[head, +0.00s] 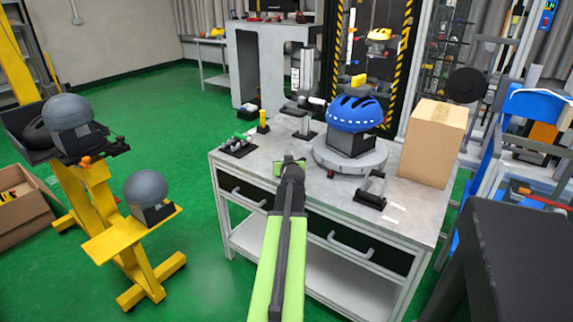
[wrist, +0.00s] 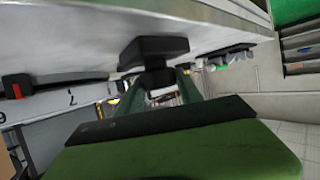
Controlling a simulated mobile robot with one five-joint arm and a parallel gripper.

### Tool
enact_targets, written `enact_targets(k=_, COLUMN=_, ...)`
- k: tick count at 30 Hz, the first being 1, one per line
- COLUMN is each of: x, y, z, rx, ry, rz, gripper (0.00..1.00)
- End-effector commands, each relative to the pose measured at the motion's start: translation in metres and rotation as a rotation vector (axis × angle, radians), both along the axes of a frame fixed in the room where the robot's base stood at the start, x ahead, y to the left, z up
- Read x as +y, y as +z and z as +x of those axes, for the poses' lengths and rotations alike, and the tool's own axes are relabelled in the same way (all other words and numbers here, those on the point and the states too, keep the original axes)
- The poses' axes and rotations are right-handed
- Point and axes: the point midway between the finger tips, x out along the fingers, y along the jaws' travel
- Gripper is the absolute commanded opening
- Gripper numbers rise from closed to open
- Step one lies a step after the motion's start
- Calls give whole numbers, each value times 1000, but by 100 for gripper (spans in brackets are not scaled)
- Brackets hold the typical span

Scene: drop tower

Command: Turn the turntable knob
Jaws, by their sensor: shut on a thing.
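The round grey turntable (head: 325,158) sits on the workbench with a blue helmet (head: 355,113) on a dark block on top. My gripper (head: 292,162) is just left of the turntable, over the bench top. In the wrist view, a black knob (wrist: 154,48) with a narrower stem is close ahead, and my green fingers (wrist: 165,88) are shut around the stem. The dark front of my gripper hides part of the fingers. In the head view the knob is too small or covered to make out clearly.
The grey workbench (head: 234,172) has drawers below its top. A cardboard box (head: 434,142) stands right of the turntable, with a small black-based clamp (head: 370,192) in front. A tray of small parts (head: 238,146) lies at the left. Yellow stands (head: 105,215) with grey helmets stand on the green floor.

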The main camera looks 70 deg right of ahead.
Motion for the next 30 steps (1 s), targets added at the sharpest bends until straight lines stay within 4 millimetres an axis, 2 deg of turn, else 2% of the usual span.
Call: enact_targets(k=30, x=0, y=-2, z=-1, rx=4, ry=176, rz=3, gripper=2)
